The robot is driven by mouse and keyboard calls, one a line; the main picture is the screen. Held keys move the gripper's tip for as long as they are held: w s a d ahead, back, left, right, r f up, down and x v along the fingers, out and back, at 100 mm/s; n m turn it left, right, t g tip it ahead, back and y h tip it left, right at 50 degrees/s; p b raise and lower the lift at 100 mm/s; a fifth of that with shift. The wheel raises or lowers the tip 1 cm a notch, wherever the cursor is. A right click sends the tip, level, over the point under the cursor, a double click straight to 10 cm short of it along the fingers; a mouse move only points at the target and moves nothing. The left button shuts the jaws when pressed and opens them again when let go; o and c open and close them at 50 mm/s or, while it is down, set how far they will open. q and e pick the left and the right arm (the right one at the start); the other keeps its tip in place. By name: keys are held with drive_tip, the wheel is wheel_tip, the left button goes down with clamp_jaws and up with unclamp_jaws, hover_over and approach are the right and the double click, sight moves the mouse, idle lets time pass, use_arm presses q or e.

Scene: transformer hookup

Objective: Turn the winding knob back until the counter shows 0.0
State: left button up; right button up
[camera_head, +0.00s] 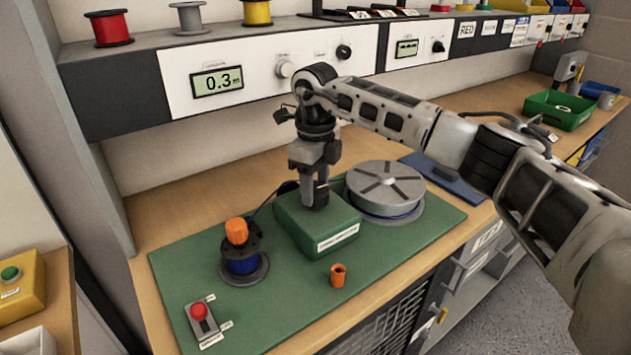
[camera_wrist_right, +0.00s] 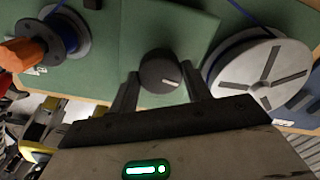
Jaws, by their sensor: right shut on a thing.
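The counter (camera_head: 217,81) on the shelf panel reads 0.3. My right gripper (camera_head: 315,200) reaches down onto the top of the green winding box (camera_head: 325,232). In the right wrist view the dark round winding knob (camera_wrist_right: 160,72) with a pale mark sits between the fingers of my right gripper (camera_wrist_right: 160,85), which is shut on it. My left gripper is not in view.
A spool with an orange top (camera_head: 236,232) stands left of the box, and a large grey reel (camera_head: 385,188) stands right of it. An orange cup-like piece (camera_head: 338,275) and a red button (camera_head: 199,312) are on the green mat (camera_head: 280,315). The shelf overhangs the bench behind the arm.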

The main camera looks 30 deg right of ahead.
sight(315, 189)
drive_tip(key=n, duration=0.4)
drive_tip(key=shift+r, duration=0.1)
drive_tip(key=shift+n, duration=2)
drive_tip(key=o, duration=1)
wheel_tip(315, 189, up, 16)
drive_tip(key=shift+b, duration=0.35)
